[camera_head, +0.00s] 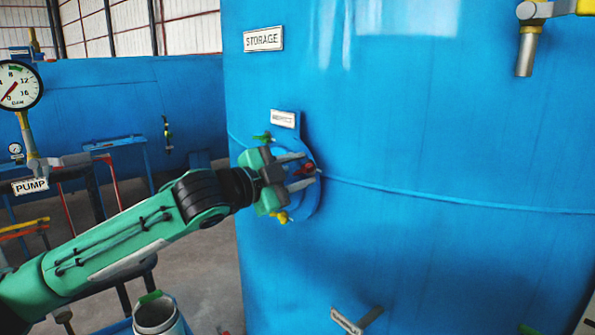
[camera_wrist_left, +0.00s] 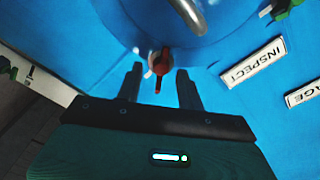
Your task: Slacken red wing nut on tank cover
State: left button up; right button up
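The red wing nut (camera_wrist_left: 162,67) is on the rim of the round blue tank cover (camera_wrist_left: 205,35). In the head view the red wing nut (camera_head: 308,168) shows small at the cover's right side, by the fingertips, on the blue cover (camera_head: 311,200). My left gripper (camera_wrist_left: 160,82) is open, with one finger on each side of the nut. I cannot tell whether either finger touches it. In the head view my left gripper (camera_head: 306,171) hides much of the cover. A green wing nut (camera_head: 262,137) and a yellow one (camera_head: 282,217) sit on the cover's edge. My right gripper is not in view.
The cover is on the large blue storage tank (camera_head: 440,130). An INSPECT label (camera_wrist_left: 252,63) is beside the cover, and a curved metal handle (camera_wrist_left: 188,14) stands out from it. A pipe with a tap (camera_head: 527,45) juts out at top right. A pressure gauge (camera_head: 18,86) is at far left.

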pick_arm(q)
jog(key=shift+a, duration=0.1)
jog(key=shift+s+a, duration=0.15)
jog(key=b+v, duration=0.3)
jog(key=v, duration=1)
jog(key=shift+s+b, duration=0.15)
jog(key=shift+b, duration=0.25)
